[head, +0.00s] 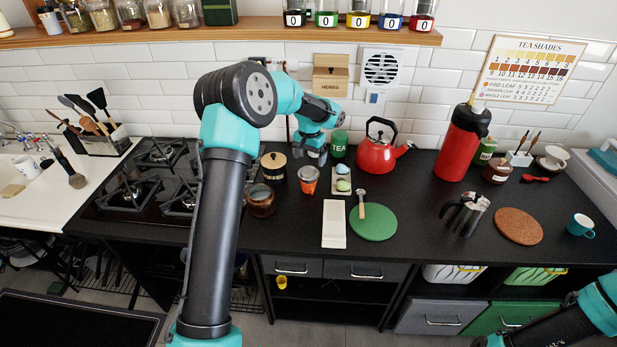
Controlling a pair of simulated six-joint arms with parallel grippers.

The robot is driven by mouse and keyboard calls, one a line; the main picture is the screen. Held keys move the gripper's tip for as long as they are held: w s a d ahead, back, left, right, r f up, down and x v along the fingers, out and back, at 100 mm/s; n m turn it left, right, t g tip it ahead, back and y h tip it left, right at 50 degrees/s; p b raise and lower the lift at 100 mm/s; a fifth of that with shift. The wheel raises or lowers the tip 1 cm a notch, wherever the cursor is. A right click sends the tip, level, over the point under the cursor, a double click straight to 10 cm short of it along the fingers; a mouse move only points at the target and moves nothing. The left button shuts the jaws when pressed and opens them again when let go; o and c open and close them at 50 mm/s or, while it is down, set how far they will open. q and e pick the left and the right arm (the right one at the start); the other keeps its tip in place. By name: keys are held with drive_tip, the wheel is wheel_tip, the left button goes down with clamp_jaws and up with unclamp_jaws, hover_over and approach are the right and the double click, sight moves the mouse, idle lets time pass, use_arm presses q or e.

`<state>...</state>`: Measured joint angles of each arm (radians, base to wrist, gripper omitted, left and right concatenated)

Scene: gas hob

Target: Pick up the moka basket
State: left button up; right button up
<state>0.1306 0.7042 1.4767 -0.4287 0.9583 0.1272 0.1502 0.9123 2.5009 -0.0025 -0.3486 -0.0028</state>
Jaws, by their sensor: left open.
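I cannot make out a separate moka basket in this view. My left gripper (318,157) is open and points down over the back of the counter, just left of the green TEA tin (339,144) and behind the orange-red can (309,181). What lies directly under its fingers is too small and partly hidden to tell. My right arm enters at the bottom right corner, and its gripper is not in view.
A red kettle (376,152), a green round mat (373,223) with a tamper-like tool (362,203), and a white tray (334,224) are nearby. A cork mat (519,226) lies right.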

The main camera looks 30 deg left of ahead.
sight(309, 167)
use_arm(q)
drive_tip(key=shift+s+f, duration=0.15)
drive_tip(key=shift+f, duration=2.45)
drive_tip(key=c, duration=1)
drive_tip(key=shift+r, duration=0.1)
wheel_tip(309, 167, up, 10)
drive_tip(key=shift+f, duration=0.1)
